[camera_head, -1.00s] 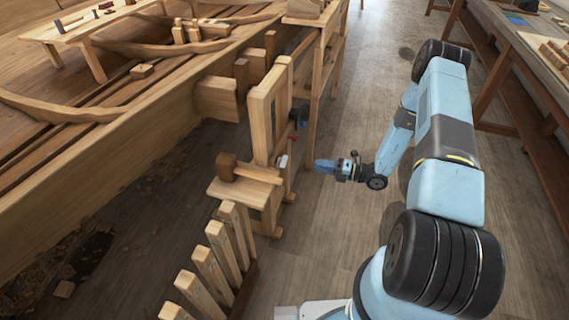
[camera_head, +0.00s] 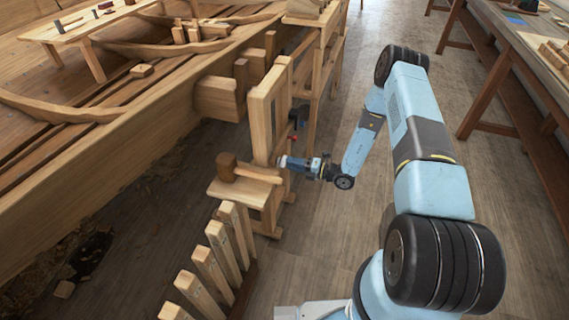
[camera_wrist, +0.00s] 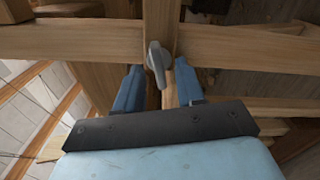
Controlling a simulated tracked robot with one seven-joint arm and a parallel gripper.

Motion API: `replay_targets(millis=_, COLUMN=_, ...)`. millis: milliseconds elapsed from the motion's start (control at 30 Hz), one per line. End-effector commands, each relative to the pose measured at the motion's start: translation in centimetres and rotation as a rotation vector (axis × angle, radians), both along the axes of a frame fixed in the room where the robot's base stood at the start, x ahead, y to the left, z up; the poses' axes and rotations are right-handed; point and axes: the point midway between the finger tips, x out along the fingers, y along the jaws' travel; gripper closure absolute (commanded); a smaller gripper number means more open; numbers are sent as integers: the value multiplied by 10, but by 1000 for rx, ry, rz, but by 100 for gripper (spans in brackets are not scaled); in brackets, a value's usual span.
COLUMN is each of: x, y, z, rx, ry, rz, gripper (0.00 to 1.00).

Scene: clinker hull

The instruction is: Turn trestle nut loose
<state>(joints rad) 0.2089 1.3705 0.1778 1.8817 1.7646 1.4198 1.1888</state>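The trestle nut is a grey winged piece (camera_wrist: 157,64) on the wooden trestle (camera_wrist: 80,40) in the wrist view. It sits where an upright post crosses a horizontal rail. My gripper (camera_wrist: 157,80) is open, with one blue finger on each side of the nut's lower wing. I cannot tell whether either finger touches it. In the head view my gripper (camera_head: 287,162) is at the right side of the wooden trestle frame (camera_head: 259,125), and the nut is hidden there.
A wooden mallet (camera_head: 228,167) lies on the small trestle shelf just left of my gripper. Several upright wooden slats (camera_head: 212,268) stand in front. The hull planking (camera_head: 120,165) fills the left. Bare floor (camera_head: 310,235) lies right of the trestle.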

Motion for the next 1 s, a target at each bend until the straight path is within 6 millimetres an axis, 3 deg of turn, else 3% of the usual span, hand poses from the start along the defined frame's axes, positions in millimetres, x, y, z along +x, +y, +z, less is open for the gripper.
replay_targets(millis=200, x=7, y=19, z=0, rx=0, ry=0, rz=1, gripper=62)
replay_targets(millis=567, x=8, y=22, z=0, rx=-1, ry=0, rz=-1, gripper=62)
replay_targets(millis=967, x=8, y=22, z=-1, rx=-3, ry=1, rz=-1, gripper=99)
replay_targets(millis=1000, x=8, y=36, z=-1, rx=-3, ry=1, rz=1, gripper=96)
